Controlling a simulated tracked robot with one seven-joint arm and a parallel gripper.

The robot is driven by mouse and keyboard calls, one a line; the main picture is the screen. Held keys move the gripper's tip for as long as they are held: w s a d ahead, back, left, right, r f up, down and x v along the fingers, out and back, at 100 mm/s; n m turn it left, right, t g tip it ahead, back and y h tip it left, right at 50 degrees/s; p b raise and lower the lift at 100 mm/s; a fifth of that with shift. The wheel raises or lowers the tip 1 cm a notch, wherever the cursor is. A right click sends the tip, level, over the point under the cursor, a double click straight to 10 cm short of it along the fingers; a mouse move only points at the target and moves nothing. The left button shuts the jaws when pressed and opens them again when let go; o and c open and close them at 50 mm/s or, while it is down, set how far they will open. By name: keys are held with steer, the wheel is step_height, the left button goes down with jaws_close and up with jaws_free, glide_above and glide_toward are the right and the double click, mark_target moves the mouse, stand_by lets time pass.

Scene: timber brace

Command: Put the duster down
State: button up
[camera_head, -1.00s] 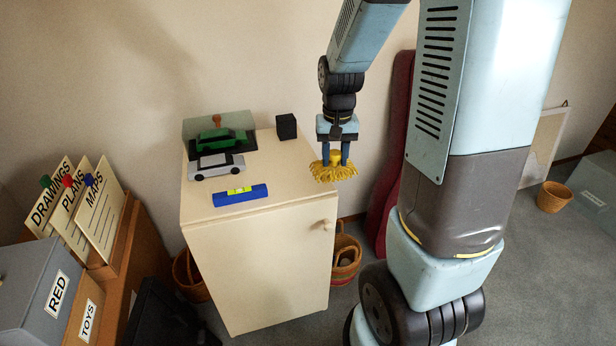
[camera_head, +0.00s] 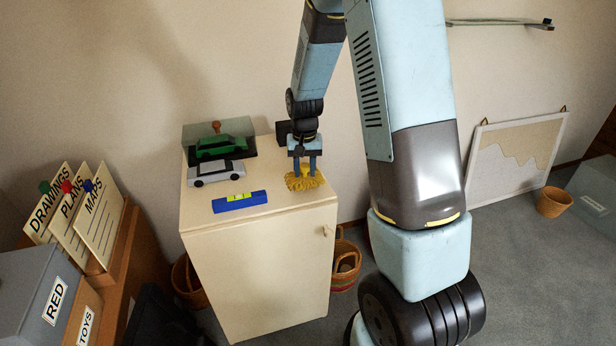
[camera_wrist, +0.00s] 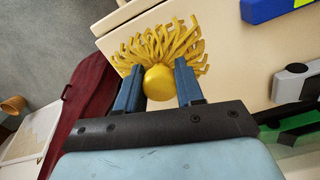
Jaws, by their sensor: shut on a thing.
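The duster (camera_head: 304,181) has a yellow round handle and a fringe of yellow strands. It is at the right part of the cream cabinet's top (camera_head: 270,200) in the head view. My gripper (camera_head: 304,168) is shut on the duster from above. In the wrist view the duster (camera_wrist: 160,60) shows between the two blue fingers, its strands spread beyond them over the cabinet's edge area. I cannot tell whether the strands touch the cabinet top.
A blue spirit level (camera_head: 239,201), a silver toy car (camera_head: 216,173) and a green toy car (camera_head: 218,147) in a clear case are on the cabinet's left half. A black block (camera_head: 283,132) stands behind my gripper. The cabinet's front right top is clear.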

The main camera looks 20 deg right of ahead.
steer(key=shift+w+a+f, duration=0.1)
steer(key=shift+w+f, duration=0.1)
steer(key=shift+f, duration=1.65)
steer(key=o, duration=0.9)
steer(key=shift+f, duration=0.1)
steer(key=shift+o, duration=0.2)
step_height(320, 180, up, 12)
steer(key=shift+r, duration=0.1)
step_height(320, 180, up, 8)
steer(key=t, duration=0.1)
glide_above(304, 176)
steer(key=s, duration=0.4)
steer(key=s+r+n+t, duration=0.1)
steer(key=s+r, duration=0.3)
steer(key=s, duration=0.3)
steer(key=s+d+r+n+t, duration=0.1)
steer(key=s+r, duration=0.3)
steer(key=s, duration=0.4)
steer(key=s+r+n+t, duration=0.1)
steer(key=s+r, duration=0.3)
steer(key=s, duration=0.4)
steer(key=shift+d+t, duration=0.3)
steer(key=shift+t, duration=0.5)
